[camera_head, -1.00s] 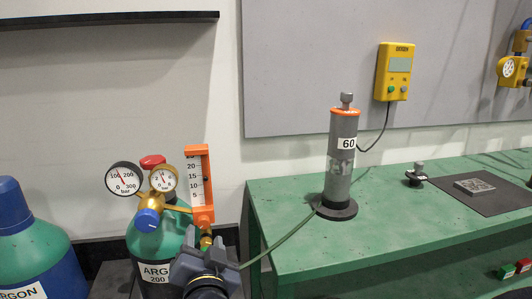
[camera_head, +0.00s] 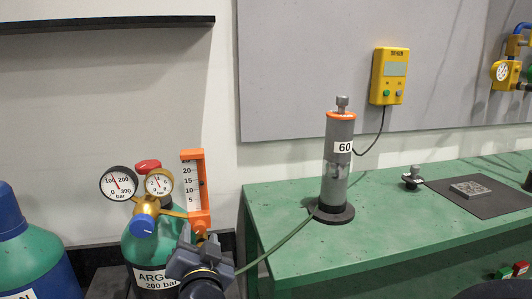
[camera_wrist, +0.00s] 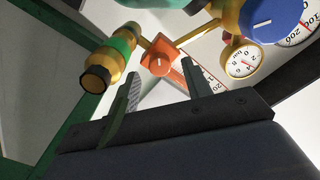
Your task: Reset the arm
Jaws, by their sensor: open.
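My gripper (camera_head: 187,240) is in front of the regulator on the green argon cylinder (camera_head: 140,247), just below the orange flowmeter (camera_head: 194,190). In the wrist view its two fingers (camera_wrist: 160,88) are apart with nothing held between them. The flowmeter's orange block (camera_wrist: 160,60) lies beyond the fingertips, apparently not touched. A brass fitting with a green band (camera_wrist: 118,55) is close to the left finger. The regulator's blue knob (camera_head: 144,225) and two dials (camera_head: 118,183) are left of the gripper. The lower flowmeter and hose end are partly hidden behind the gripper.
A thin hose (camera_head: 280,240) runs from near my gripper to a grey tube marked 60 (camera_head: 335,190) on the green bench (camera_head: 400,226). A blue and green cylinder (camera_head: 30,245) stands at left. A yellow oxygen meter (camera_head: 389,76) hangs on the wall panel.

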